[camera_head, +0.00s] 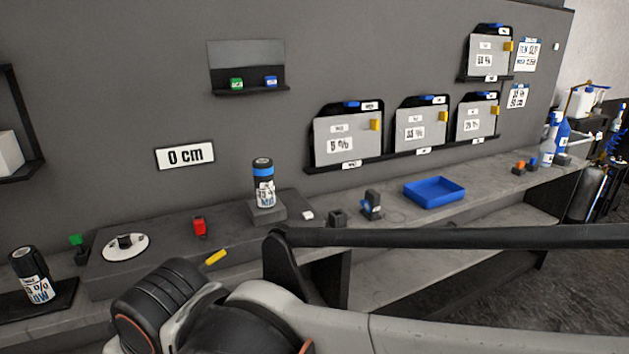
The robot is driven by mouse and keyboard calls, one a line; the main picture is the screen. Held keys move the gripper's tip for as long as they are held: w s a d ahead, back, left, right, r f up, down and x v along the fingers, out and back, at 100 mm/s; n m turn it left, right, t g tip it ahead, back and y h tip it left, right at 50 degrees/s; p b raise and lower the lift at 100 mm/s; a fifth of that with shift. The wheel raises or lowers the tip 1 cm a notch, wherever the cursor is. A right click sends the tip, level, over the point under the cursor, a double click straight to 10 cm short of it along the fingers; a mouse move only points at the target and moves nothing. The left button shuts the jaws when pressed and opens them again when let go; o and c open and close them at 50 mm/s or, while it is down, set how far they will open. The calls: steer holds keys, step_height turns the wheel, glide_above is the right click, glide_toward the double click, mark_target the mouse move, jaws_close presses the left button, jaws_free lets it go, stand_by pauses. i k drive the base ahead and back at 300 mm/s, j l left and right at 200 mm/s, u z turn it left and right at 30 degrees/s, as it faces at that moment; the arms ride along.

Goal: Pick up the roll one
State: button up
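Two dark rolls with white labels stand on the workbench. One roll (31,275), with a dark top and "LOW" on its label, stands tilted in the picture on a black base at the far left. The other roll (264,184), with blue bands near its top, stands upright on a small grey block (267,214) near the middle. No label reads clearly as "one", so I cannot tell which is roll one. My arm crosses the lower part of the picture in front of the bench. My gripper is not visible.
A grey workbench (395,222) runs along the wall. On it are a blue tray (435,190), a red item (199,226), a white disc (126,248) and small holders. Panels with percent labels (347,139) hang above. Spray bottles (562,133) stand at the far right.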

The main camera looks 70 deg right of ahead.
mark_target(262, 169)
steer(key=i+l+z, duration=0.15)
steer(key=l+z, duration=0.3)
steer(key=i+l+z, duration=0.2)
steer(key=z, duration=0.25)
steer(key=i+l+z, duration=0.2)
steer(key=z, duration=0.25)
steer(key=i+l, duration=0.05)
steer(key=l, duration=0.05)
